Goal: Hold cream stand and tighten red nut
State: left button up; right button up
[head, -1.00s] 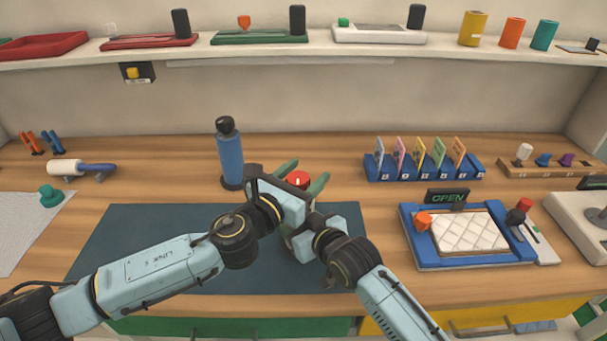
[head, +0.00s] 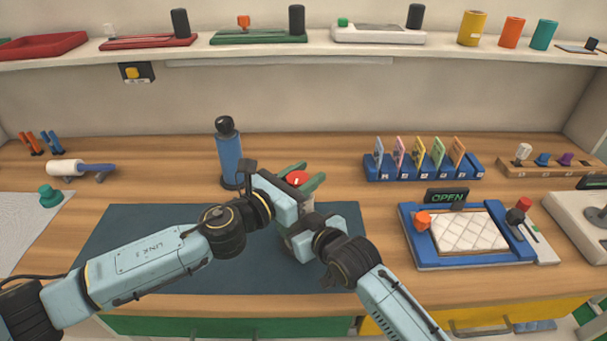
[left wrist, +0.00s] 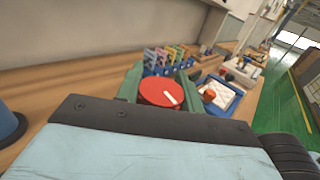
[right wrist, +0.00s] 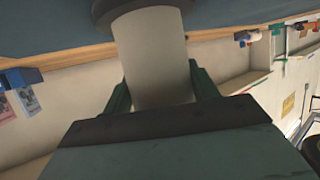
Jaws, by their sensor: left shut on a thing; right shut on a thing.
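The red nut (head: 297,178) shows at the middle of the head view, above the dark mat. In the left wrist view the red nut (left wrist: 161,92) is a red disc with a white mark. My left gripper (left wrist: 161,90) is shut on it, with a green finger on each side. The cream stand (right wrist: 152,60) fills the middle of the right wrist view as a pale cylinder on a dark round base. My right gripper (right wrist: 160,92) is shut on it from both sides. In the head view the stand is mostly hidden behind my arms.
A dark blue mat (head: 150,240) lies under the arms. A blue bottle (head: 229,158) stands close behind and left of the nut. To the right are a blue-framed tray (head: 410,240) with an OPEN sign (head: 447,196) and a blue card rack (head: 425,173).

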pick_arm(q)
jog(key=m+g+h, duration=0.3)
jog(key=g, duration=0.1)
jog(key=shift+d+m+g, duration=0.1)
jog(key=shift+m+g, duration=0.2)
jog(key=m+g, duration=0.1)
jog(key=m+g+h, duration=0.1)
jog(key=g, duration=0.1)
jog(key=m+g+h, duration=0.1)
jog(key=g, duration=0.1)
jog(key=shift+s+d+m, duration=0.1)
jog(key=shift+s+m, duration=0.2)
jog(key=m+g, duration=0.1)
jog(key=g, duration=0.2)
jog(key=m+g, duration=0.2)
jog(key=g, duration=0.1)
jog(key=s+m+g, duration=0.1)
jog(key=m+g, duration=0.1)
jog(key=shift+g+y, duration=0.3)
jog(key=shift+g, duration=0.1)
jog(key=shift+m, duration=0.3)
jog(key=shift+s+m+g+y, duration=0.15)
jog(key=shift+m+g+y, duration=0.2)
jog(key=shift+g, duration=0.35)
jog(key=o, duration=1)
jog(key=shift+r, duration=0.2)
